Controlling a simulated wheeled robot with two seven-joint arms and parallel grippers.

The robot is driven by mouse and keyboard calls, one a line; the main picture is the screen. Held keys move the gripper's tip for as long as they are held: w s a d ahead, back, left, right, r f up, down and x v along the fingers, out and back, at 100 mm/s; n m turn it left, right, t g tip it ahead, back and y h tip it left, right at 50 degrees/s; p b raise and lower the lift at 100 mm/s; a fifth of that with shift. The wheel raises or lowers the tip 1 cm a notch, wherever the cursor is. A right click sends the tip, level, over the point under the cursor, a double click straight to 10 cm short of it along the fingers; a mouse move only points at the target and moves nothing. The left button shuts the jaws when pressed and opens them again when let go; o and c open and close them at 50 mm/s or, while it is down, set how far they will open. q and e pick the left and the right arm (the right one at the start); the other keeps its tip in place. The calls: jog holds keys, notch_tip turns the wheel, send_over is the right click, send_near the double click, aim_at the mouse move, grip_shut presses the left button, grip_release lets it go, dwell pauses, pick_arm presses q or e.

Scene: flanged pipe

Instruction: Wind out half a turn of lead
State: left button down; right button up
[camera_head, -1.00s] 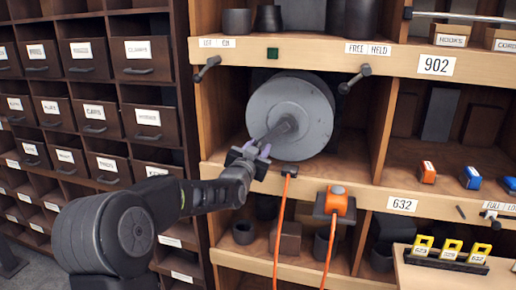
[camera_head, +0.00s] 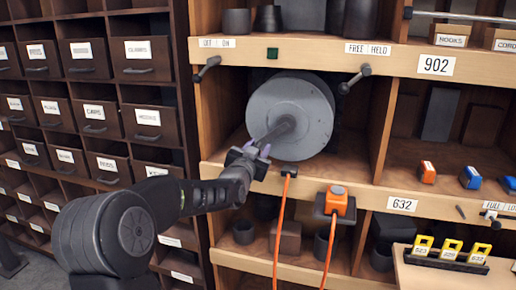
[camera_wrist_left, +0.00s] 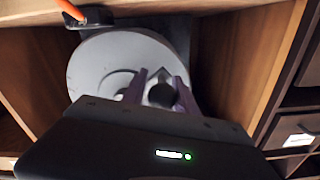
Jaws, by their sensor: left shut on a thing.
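A big grey reel (camera_head: 292,112) sits in the open bay of the wooden shelf. A dark crank arm (camera_head: 276,132) runs from its middle down and left. My left gripper (camera_head: 262,151) is at the outer end of this crank, in front of the reel's lower left. In the left wrist view its purple fingers (camera_wrist_left: 160,88) stand either side of a dark round knob (camera_wrist_left: 161,95), shut on it, with the reel face (camera_wrist_left: 100,68) behind. An orange lead (camera_head: 281,225) hangs from a dark outlet (camera_head: 289,171) on the shelf edge below the reel. My right gripper is not in view.
An orange block (camera_head: 336,200) in a dark holder, with a lead hanging from it, is right of the outlet. Dark pegs (camera_head: 206,68) (camera_head: 354,78) stick out above the bay. Labelled drawers (camera_head: 140,60) are on the left, yellow tags (camera_head: 451,249) at lower right.

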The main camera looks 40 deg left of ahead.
pick_arm(q)
jog(key=shift+a+r, duration=0.1)
jog(key=shift+a, duration=0.1)
jog(key=shift+d+f+n+b, duration=0.2)
jog(key=shift+f+n+b, duration=0.25)
jog(key=shift+b, duration=0.55)
jog(key=w+d+f+n+b, duration=0.2)
jog(key=d+n+b, duration=0.7)
jog(key=n, duration=0.5)
jog(key=shift+w+d+b, duration=0.3)
jog(key=shift+w+d, duration=0.2)
jog(key=shift+w, duration=0.3)
jog(key=c, duration=1.1)
grip_release()
jog(key=shift+c, duration=0.2)
jog(key=shift+o, duration=0.3)
jog(key=shift+s+d+r, duration=0.1)
jog(key=shift+d, duration=0.05)
